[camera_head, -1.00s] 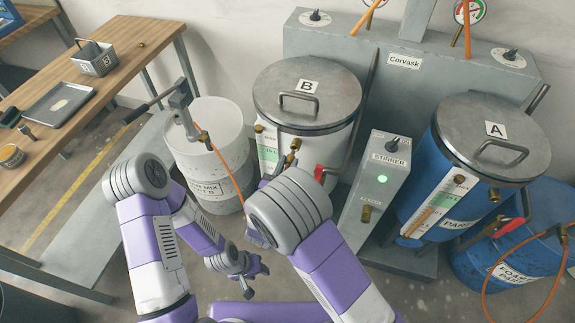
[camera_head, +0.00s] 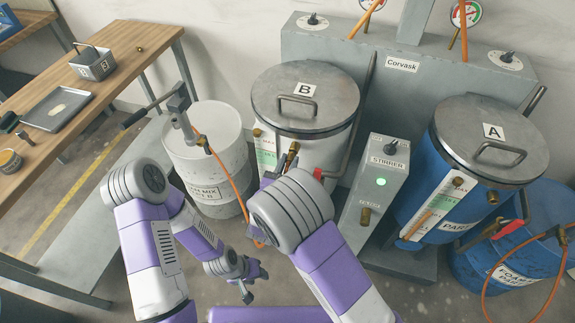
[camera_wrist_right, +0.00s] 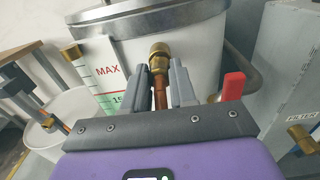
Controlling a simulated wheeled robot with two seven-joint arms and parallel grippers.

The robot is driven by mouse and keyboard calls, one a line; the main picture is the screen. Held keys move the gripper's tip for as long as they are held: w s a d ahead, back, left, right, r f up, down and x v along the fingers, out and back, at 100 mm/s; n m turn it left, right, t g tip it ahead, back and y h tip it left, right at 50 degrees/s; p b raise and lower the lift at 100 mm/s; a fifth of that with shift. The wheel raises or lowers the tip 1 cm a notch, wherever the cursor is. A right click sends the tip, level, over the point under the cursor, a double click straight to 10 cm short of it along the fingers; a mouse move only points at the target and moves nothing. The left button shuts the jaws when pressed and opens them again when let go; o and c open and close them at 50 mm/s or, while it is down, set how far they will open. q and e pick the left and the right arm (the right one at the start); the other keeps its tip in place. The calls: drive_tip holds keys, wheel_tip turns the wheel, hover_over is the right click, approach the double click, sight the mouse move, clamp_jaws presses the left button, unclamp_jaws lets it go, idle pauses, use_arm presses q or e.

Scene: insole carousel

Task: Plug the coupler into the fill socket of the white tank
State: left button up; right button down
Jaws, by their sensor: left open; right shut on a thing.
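The white tank (camera_head: 340,135) carries lid label B and a red-handled valve (camera_wrist_right: 232,87). My right gripper (camera_wrist_right: 160,72) is shut on the brass coupler (camera_wrist_right: 159,52), with the copper-coloured hose end (camera_wrist_right: 160,95) between its fingers. The coupler points up toward the tank wall, right of the level gauge (camera_wrist_right: 108,80). I cannot tell whether it touches a socket; anything directly behind it is hidden. A brass fitting (camera_wrist_right: 72,50) shows at the gauge's left. In the head view my right forearm covers part of this area. My left gripper (camera_head: 255,281) is open and empty, low over the floor.
An orange hose (camera_head: 238,192) runs from the pump on the white drum (camera_head: 230,145) toward my right gripper. The grey stirrer box (camera_head: 385,185) stands right of the white tank, with blue tank A (camera_head: 425,170) farther right. A wooden bench (camera_head: 110,75) is at left.

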sight(287, 168)
drive_tip(key=shift+w+d, duration=0.1)
drive_tip(key=shift+w, duration=0.3)
drive_tip(key=c, duration=0.8)
unclamp_jaws()
drive_tip(key=p+v, duration=0.1)
drive_tip(key=v, duration=0.6)
drive_tip(key=shift+s+r, duration=0.1)
drive_tip(key=shift+s, duration=0.15)
